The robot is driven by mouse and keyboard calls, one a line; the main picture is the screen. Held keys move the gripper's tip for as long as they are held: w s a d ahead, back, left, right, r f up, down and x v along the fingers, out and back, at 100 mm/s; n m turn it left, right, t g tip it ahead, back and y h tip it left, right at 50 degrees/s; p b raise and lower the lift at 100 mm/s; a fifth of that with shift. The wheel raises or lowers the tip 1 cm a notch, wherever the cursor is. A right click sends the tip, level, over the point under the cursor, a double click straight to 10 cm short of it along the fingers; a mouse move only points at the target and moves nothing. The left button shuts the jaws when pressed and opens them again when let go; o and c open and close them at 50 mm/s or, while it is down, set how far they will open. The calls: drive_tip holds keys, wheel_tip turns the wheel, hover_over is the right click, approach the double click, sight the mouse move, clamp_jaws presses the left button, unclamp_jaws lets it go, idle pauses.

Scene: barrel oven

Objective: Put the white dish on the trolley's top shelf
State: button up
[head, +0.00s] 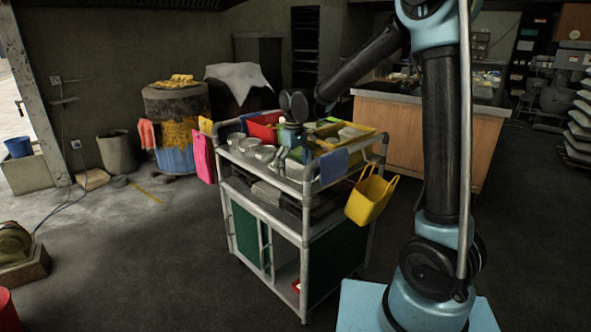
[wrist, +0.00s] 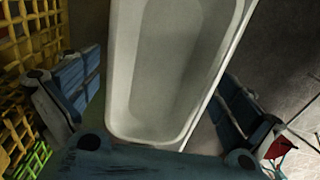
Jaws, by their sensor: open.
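The white dish (wrist: 175,65) is a long, deep rectangular tray with a rounded near end, seen close up in the wrist view. My gripper (wrist: 163,85) is open, with one finger on each side of the dish. A gap shows beside the right finger; I cannot tell whether either finger touches it. In the head view my gripper (head: 292,156) points down over the top of the trolley (head: 305,187), among its containers. I cannot make out the dish for sure there. What the dish rests on is hidden.
A yellow crate (wrist: 20,75) stands close on the left in the wrist view. The trolley top is crowded with metal pans (head: 264,153) and a red bin (head: 264,127). A yellow basket (head: 370,196) hangs at its right. Open floor lies in front.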

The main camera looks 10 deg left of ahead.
sight(295, 174)
wheel_tip(295, 174, up, 12)
drive_tip(key=d+m, duration=0.1)
drive_tip(key=d, duration=0.3)
drive_tip(key=s+d, duration=0.1)
drive_tip(key=d, duration=0.4)
drive_tip(key=s+d+r+m, duration=0.1)
drive_tip(key=d, duration=0.3)
drive_tip(key=shift+d+m, duration=0.3)
drive_tip(key=shift+d, duration=0.1)
drive_tip(key=s+d+f+m+t, duration=0.1)
drive_tip(key=s+d+f+m, duration=0.25)
drive_tip(key=s+d, duration=0.55)
drive_tip(key=s+d+f+m+t, duration=0.15)
drive_tip(key=s+d+f, duration=0.25)
drive_tip(key=d, duration=0.9)
drive_tip(key=s+d+f+m, duration=0.3)
drive_tip(key=s+d+f, duration=0.2)
drive_tip(key=s+f, duration=0.3)
drive_tip(key=shift+f, duration=0.3)
drive_tip(key=shift+s+d, duration=0.1)
